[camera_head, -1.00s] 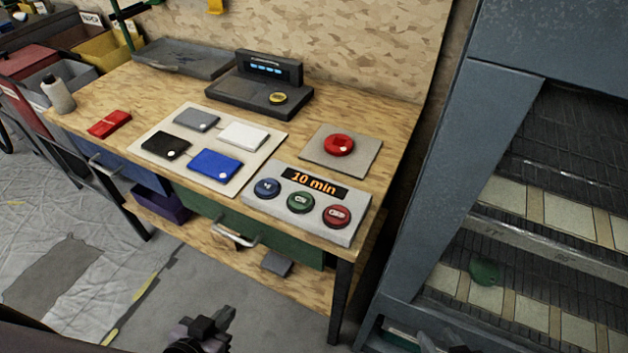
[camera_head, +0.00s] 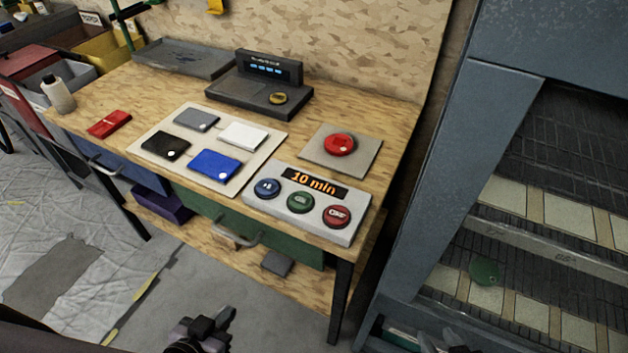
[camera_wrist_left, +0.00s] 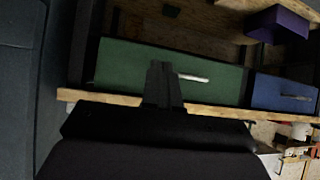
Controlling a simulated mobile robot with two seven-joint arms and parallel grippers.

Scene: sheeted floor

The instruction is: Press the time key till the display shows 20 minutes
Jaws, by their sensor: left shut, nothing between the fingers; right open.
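The grey timer box (camera_head: 262,203) sits at the front right of the workbench. Its display (camera_head: 314,183) reads 10 min. Below the display are a blue key (camera_head: 267,188), a green key (camera_head: 300,202) and a red key (camera_head: 336,216); their small labels are hard to read. My left gripper (camera_head: 222,318) is shut and empty, low in front of the bench and apart from the timer box. In the left wrist view its closed fingers (camera_wrist_left: 163,85) show before the green drawer. My right gripper (camera_head: 455,340) is partly in view at the bottom edge, open and apart from the keys.
A red button on a plate (camera_head: 339,145) stands behind the timer box. Left of it is a board with several coloured cards (camera_head: 215,164). A dark device (camera_head: 262,92) stands at the back. A large grey rack (camera_head: 440,180) is close on the right.

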